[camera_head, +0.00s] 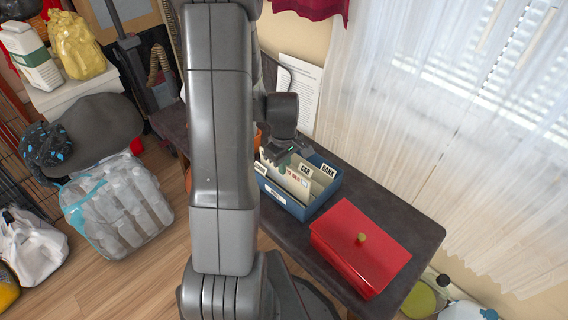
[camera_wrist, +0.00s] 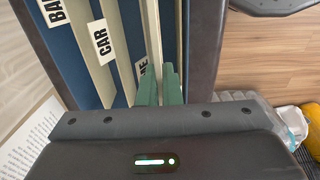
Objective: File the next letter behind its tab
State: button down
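A blue file box (camera_head: 290,205) stands on the dark table with cream tabbed dividers in it. The BANK tab (camera_head: 328,170) is at the back right and the CAR tab (camera_head: 306,170) is in front of it. A pale sheet with red marks (camera_head: 294,180) stands in front of CAR; its lower part is hidden. My gripper (camera_head: 284,165) is down at the box's front left part. In the wrist view its green fingers (camera_wrist: 160,88) are close together beside a partly hidden tab, left of which are the CAR tab (camera_wrist: 101,38) and the BANK tab (camera_wrist: 55,12). A thin pale edge runs up to the fingers; whether they grip it is unclear.
A red lidded box (camera_head: 355,250) with a yellowish knob sits on the table (camera_head: 415,235), right of the file box. An orange item is partly hidden behind my arm. A printed sheet (camera_head: 300,90) is by the wall. Bags and bottles (camera_head: 118,208) stand on the floor at left.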

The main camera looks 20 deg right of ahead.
jog(key=shift+f, duration=0.1)
jog(key=c, duration=1.5)
grip_release()
jog(key=shift+c, duration=0.2)
notch_tip(320, 180, up, 14)
jog(key=p, duration=0.3)
jog(key=shift+f, duration=0.2)
